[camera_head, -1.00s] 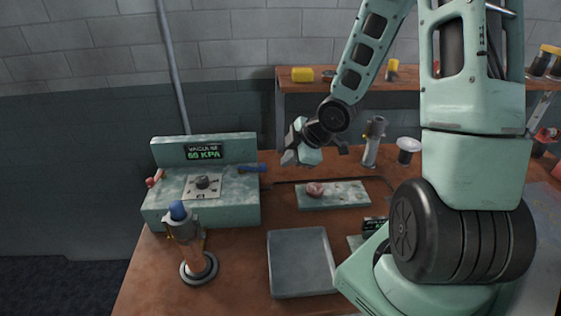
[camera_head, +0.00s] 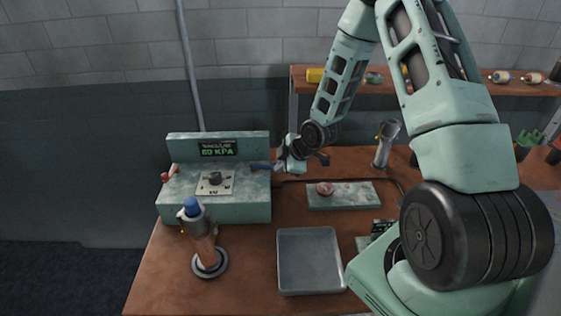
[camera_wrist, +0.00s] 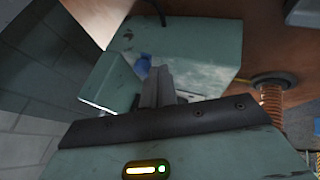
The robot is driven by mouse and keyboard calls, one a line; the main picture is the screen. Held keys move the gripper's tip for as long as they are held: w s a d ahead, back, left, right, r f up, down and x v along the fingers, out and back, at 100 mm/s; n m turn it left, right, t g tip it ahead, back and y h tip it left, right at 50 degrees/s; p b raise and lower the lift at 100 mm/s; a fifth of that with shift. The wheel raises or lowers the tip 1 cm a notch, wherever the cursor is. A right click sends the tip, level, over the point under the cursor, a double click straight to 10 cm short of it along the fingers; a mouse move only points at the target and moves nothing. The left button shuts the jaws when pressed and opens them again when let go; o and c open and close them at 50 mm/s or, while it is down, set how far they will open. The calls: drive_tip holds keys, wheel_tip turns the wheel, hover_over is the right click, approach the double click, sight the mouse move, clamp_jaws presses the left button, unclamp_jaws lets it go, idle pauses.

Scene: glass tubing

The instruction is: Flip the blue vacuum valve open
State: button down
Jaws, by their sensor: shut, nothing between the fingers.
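The blue vacuum valve handle (camera_head: 260,165) sticks out at the right side of the green vacuum box (camera_head: 240,207), lying roughly level. It also shows as a blue patch just beyond my fingertips in the wrist view (camera_wrist: 143,66). My gripper (camera_head: 280,165) is at the handle's right end. Its fingers are together in the wrist view (camera_wrist: 158,80) and hold nothing. The fingertips look very close to the handle, but I cannot tell whether they touch it. Part of the handle is hidden by the fingers in the wrist view.
A blue-topped burner (camera_head: 206,245) stands in front. A grey tray (camera_head: 310,260) and a slab with a pink piece (camera_head: 343,195) lie to the right. A shelf (camera_head: 440,87) is behind.

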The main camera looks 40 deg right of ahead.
drive_tip(key=shift+w+d, duration=0.15)
drive_tip(key=shift+w, duration=0.05)
drive_tip(key=shift+w+d+b, duration=0.25)
drive_tip(key=shift+w+d, duration=0.15)
drive_tip(key=shift+d, duration=0.25)
drive_tip(key=shift+w+d+b, duration=0.2)
drive_tip(key=shift+w+d, duration=0.2)
drive_tip(key=shift+d, duration=0.2)
drive_tip(key=shift+a, duration=0.1)
drive_tip(key=shift+s+a+b, duration=0.35)
drive_tip(key=shift+a+b, duration=0.15)
drive_tip(key=shift+a, duration=0.15)
